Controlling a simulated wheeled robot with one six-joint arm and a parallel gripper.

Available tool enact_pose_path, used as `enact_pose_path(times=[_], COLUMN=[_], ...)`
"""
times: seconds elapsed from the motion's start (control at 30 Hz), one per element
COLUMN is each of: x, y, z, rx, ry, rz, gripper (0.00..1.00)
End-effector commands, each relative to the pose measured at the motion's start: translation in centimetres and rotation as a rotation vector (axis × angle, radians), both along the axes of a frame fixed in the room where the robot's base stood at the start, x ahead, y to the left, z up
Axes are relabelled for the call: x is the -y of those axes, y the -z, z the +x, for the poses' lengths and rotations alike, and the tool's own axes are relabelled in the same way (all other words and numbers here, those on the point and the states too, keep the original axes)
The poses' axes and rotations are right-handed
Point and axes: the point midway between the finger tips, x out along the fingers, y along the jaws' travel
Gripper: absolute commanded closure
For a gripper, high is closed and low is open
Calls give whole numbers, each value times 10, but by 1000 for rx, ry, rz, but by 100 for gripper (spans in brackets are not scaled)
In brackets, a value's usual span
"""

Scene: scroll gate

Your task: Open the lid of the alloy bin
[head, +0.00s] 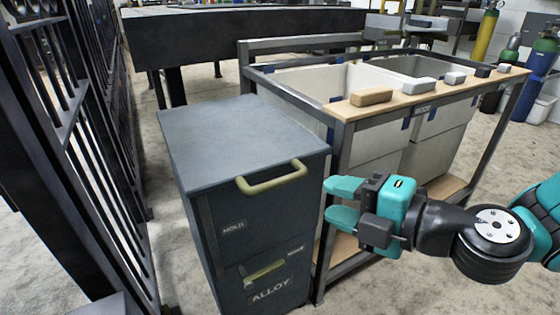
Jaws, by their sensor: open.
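A pale olive bar handle (272,179) stands out at the lid's front edge. A second olive handle (263,270) sits lower on the front, partly in shadow. My gripper (331,200) has teal fingers, is open and empty, and points left. In the picture it is just right of and slightly below the upper handle, apart from it; the depth gap is unclear.
A metal-framed rack (345,160) with pale tubs and several small blocks along its wooden front ledge stands right behind the bin. A black barred gate (85,150) stands at the left. A dark table (240,38) is behind. Some floor (165,225) shows between gate and bin.

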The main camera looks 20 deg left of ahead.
Motion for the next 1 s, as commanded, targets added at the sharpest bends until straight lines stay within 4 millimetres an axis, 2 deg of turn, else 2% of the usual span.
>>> enact_pose_path(times=[0.03,0.2,0.4,0.5,0.67,0.93,1.0], x=[-14,-51,-85,-96,-105,-105,-105], y=[-1,7,15,17,20,20,20], z=[3,14,26,30,33,33,33], rx=[4,5,4,3,3,1,1], ry=[-8,-7,-4,-3,-2,-1,-1], rz=[0,2,1,1,2,2,2], gripper=[59,59,59,59,59,59,75])
